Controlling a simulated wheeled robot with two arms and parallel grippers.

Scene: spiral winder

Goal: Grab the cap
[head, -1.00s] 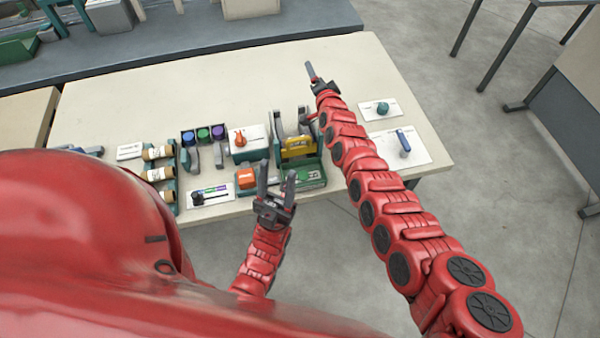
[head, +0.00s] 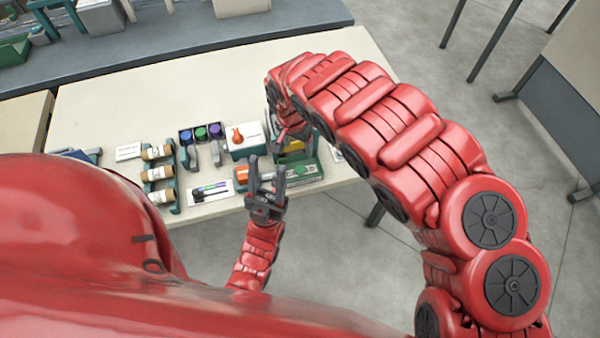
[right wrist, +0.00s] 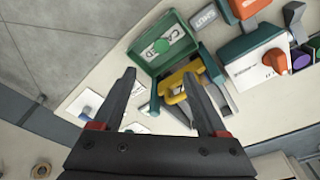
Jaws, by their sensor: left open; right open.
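Three round tops, blue (head: 186,135), green (head: 201,133) and purple (head: 216,130), stand in a dark holder on the table in the head view. I cannot tell which thing is the cap. A yellow piece (right wrist: 184,80) lies between and beyond the fingers. In the head view my right arm largely hides this gripper. My left gripper (head: 266,163) is open and empty near the table's front edge.
An orange knob (head: 237,136) sits on a white box (head: 248,137). Dark pens (head: 212,189) lie on a white card (head: 218,196). The table's back (head: 180,92) is clear.

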